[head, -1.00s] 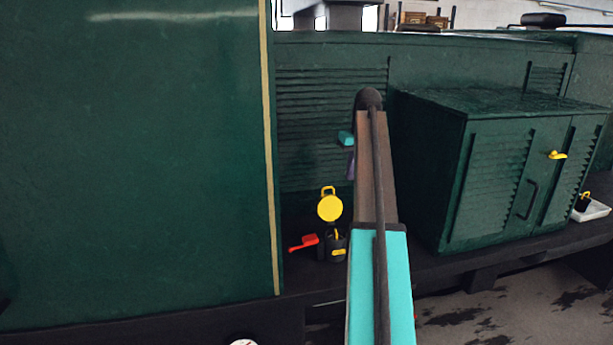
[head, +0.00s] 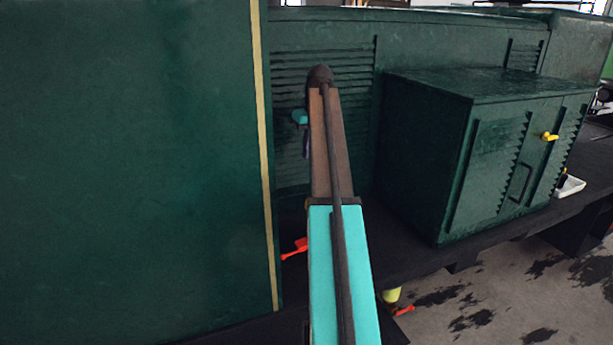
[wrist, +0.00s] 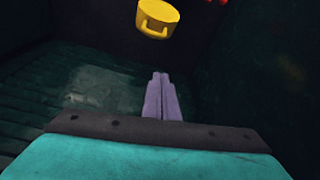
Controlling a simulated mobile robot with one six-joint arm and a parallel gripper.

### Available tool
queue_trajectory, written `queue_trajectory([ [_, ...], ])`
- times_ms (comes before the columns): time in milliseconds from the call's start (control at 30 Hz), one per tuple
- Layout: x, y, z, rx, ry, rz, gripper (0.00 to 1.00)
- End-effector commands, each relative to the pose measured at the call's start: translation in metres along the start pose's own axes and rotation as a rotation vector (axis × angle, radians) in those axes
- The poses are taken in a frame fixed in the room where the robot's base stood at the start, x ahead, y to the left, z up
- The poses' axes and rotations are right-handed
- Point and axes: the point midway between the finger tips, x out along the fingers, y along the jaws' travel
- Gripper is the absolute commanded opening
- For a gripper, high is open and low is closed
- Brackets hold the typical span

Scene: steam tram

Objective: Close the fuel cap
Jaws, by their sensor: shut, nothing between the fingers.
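The yellow fuel cap (wrist: 157,18) shows at the top of the wrist view as a round disc with a handle loop. Whether it stands raised or lies shut on its filler cannot be told there. In the head view my arm hides the cap and the filler under it. My gripper (wrist: 160,80) has purple fingers pressed together with nothing between them. The cap is beyond the fingertips, with a visible gap. In the head view, part of my gripper (head: 306,148) shows left of my arm, in front of the louvred green panel.
A red handle (head: 295,248) pokes out left of my arm on the dark ledge. A large green panel (head: 130,170) fills the left, and a green louvred cabinet (head: 490,150) with a yellow latch (head: 549,136) stands right. A white tray (head: 570,188) is beyond it.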

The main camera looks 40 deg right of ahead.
Motion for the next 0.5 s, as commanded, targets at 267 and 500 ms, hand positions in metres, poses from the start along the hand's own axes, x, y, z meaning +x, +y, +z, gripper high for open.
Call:
queue_trajectory([
  [267,0.0,0.0,0.0001,0.0,0.0,0.0,0.0],
  [500,0.0059,0.0004,0.0004,0.001,0.0,0.0,0.0],
])
